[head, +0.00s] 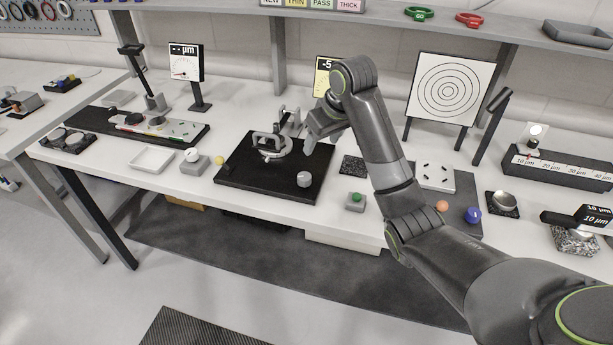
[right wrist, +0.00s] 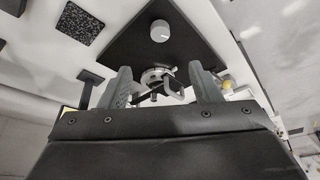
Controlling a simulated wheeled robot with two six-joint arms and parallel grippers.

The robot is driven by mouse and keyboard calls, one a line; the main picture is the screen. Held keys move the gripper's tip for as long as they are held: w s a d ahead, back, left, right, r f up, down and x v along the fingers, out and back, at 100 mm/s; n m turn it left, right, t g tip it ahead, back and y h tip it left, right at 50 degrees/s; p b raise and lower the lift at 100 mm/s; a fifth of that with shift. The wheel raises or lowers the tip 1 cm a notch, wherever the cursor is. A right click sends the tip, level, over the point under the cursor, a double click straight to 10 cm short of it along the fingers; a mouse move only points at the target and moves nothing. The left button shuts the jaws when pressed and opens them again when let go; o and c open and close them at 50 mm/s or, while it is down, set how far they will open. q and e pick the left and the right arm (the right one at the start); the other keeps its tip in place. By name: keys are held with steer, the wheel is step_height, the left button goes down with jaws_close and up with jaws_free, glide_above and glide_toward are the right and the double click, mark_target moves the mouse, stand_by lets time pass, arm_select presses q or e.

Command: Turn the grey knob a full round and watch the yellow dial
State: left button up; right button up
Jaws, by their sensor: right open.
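The grey knob (head: 304,180) stands upright on the front right part of a black base plate (head: 245,185); it also shows in the right wrist view (right wrist: 160,31). The yellow dial (head: 321,78) is behind the plate, its display reading "-5"; my right arm hides its right and lower parts. My right gripper (head: 312,130) is above the back right of the plate, behind the knob and apart from it. In the right wrist view its two fingers (right wrist: 162,82) are spread with nothing gripped, and the metal mirror fixture (head: 273,146) shows beyond them. My left gripper is not in view.
A small box with a green button (head: 355,202) sits right of the plate. A dark textured pad (head: 353,166) lies behind it. A white knob on a grey block (head: 195,162) and a yellow ball (head: 219,160) are left of the plate. The plate's front is clear around the knob.

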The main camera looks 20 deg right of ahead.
mark_target(306, 177)
steer(key=x, duration=1.7)
steer(key=shift+s+f, duration=0.1)
steer(key=c, duration=1)
